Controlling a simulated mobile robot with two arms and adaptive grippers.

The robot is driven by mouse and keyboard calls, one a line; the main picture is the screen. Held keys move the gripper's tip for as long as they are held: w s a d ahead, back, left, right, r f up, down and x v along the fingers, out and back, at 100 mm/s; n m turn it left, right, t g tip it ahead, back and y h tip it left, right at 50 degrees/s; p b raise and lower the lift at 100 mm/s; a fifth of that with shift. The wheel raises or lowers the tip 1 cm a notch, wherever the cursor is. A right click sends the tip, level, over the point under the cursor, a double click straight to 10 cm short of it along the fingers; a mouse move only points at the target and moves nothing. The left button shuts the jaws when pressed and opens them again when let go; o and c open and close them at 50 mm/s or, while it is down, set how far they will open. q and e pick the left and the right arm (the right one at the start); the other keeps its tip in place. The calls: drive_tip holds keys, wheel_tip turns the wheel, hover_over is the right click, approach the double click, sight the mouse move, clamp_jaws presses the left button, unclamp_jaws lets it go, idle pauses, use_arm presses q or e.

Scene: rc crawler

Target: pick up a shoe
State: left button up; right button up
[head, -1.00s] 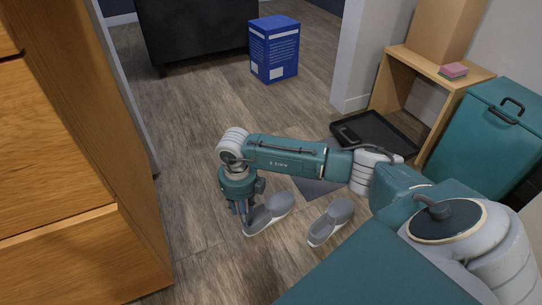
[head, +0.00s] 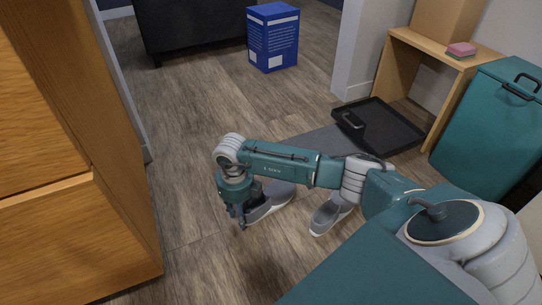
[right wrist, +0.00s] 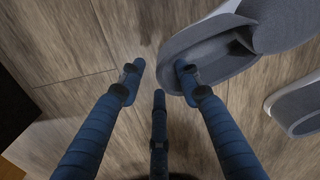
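Two grey shoes with pale soles lie on the wood floor. The left shoe (head: 275,200) has its heel end at my right gripper (head: 242,220). In the right wrist view the right gripper (right wrist: 160,68) is open. One finger is over or inside the opening of this shoe (right wrist: 215,55), and the opposite finger is outside its heel, over bare floor. The heel rim lies between them; I cannot tell if they touch it. The other shoe (head: 331,214) lies to the right, partly behind my arm, and its edge shows in the wrist view (right wrist: 298,105). My left gripper is not in view.
A wooden cabinet (head: 75,200) stands close on the left. A black tray (head: 400,135) with a dark item lies near a wooden shelf (head: 405,62) and a teal bin (head: 490,130). A blue box (head: 273,38) stands further back. The floor between is clear.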

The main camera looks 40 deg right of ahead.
drive_tip(key=shift+f, duration=0.15)
clamp_jaws()
